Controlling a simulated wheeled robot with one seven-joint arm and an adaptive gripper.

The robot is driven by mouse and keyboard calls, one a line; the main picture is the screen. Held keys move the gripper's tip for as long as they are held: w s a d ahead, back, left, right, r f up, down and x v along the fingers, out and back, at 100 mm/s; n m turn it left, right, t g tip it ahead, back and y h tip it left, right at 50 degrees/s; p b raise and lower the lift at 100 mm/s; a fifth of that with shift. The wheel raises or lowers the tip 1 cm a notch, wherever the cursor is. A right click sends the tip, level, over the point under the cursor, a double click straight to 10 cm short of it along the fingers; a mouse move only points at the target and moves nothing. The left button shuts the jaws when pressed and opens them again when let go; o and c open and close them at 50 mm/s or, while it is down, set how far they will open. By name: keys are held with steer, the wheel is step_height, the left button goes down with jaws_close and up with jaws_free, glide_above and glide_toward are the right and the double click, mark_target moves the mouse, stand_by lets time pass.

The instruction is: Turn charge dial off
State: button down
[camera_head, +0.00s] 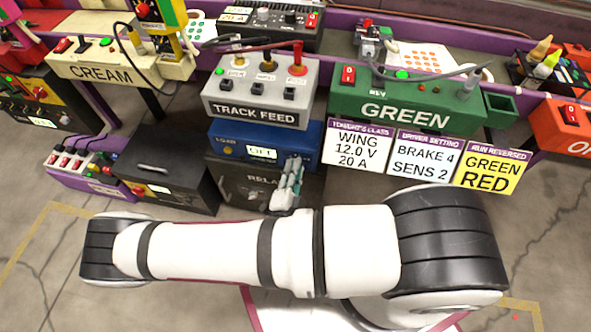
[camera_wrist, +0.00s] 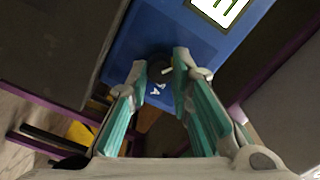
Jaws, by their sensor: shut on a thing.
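A blue box (camera_head: 228,136) with a small lit display (camera_head: 261,153) sits under the track feed unit. The display seems to read OFF in the head view; part of it shows at the top of the wrist view (camera_wrist: 222,10). A dark round dial (camera_wrist: 159,66) sits on the blue face (camera_wrist: 150,32) in the wrist view, with small white marks below it. My gripper (camera_wrist: 160,72) is at the blue face, its two teal-sided fingers on either side of the dial and shut on it. In the head view my gripper (camera_head: 291,168) hides the dial.
The grey track feed unit (camera_head: 254,113) with switches and cables is above the blue box. A dark relay box (camera_head: 235,184) is below it. A black case (camera_head: 160,165) stands left. The green unit (camera_head: 419,113) and sign cards (camera_head: 357,148) are right.

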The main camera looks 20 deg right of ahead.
stand_by(0.3)
steer(key=c, duration=1.4)
jaws_free()
steer(key=shift+c, duration=0.2)
steer(key=shift+s+a, duration=0.1)
steer(key=v, duration=1.1)
steer(key=shift+s+a, duration=0.2)
steer(key=shift+s, duration=0.15)
